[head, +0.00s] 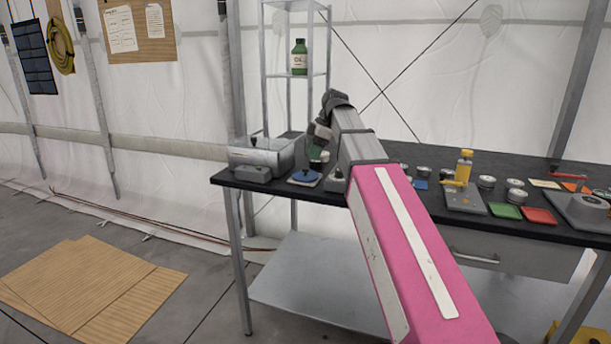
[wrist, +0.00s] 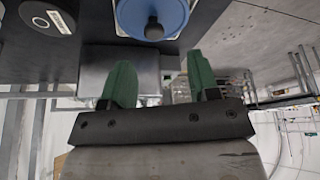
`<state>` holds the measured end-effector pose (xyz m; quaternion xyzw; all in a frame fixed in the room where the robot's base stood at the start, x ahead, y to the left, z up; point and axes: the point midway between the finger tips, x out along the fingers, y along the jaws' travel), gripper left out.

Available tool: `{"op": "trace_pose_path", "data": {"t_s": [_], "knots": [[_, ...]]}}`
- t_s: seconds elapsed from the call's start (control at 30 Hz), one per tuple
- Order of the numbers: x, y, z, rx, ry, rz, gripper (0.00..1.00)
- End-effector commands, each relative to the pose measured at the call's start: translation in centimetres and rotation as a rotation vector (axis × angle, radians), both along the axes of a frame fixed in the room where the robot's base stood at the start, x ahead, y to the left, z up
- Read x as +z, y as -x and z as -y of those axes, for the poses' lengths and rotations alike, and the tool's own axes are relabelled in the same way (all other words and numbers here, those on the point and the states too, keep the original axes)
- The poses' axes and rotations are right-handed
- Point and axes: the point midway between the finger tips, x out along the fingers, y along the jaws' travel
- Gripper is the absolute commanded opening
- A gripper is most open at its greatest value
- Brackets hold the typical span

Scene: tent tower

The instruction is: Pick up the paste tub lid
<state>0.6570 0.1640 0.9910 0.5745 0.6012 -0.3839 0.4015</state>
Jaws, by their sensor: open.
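A round blue lid with a dark knob, seemingly the paste tub lid, lies near the left end of the black bench in the head view (head: 301,177). In the wrist view the blue lid (wrist: 174,14) is at the top edge, partly cut off, with its knob towards me. My gripper (wrist: 160,78) is open, with its two green fingers apart and nothing held between them. The lid appears beyond the fingertips, not touching them. In the head view my gripper (head: 317,152) is above and just right of the lid, its fingers partly hidden by my arm.
A metal bin (head: 284,153) and a small grey box (head: 250,174) stand left of the lid. A shelf rack with a green bottle (head: 299,58) rises behind. Right of my arm, the bench holds several small tins, a yellow bottle (head: 464,165) and coloured squares.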

Motion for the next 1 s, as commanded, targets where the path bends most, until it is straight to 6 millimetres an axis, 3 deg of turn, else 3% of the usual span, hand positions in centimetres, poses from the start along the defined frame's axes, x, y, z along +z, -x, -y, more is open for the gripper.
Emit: {"op": "trace_pose_path", "data": {"t_s": [0.33, 0.6, 0.87, 0.93, 1.0], "knots": [[-2.6, -0.3, -1.0, -0.001, 0.000, 0.000, 0.55], [-5.9, -0.6, -2.3, 0.000, 0.001, -0.001, 0.55], [-6.3, -0.6, -2.5, -0.001, 0.001, 0.002, 0.55], [-6.3, -0.6, -2.5, -0.001, 0.001, 0.002, 0.39], [-6.3, -0.6, -2.5, -0.001, 0.001, 0.002, 0.16]]}}
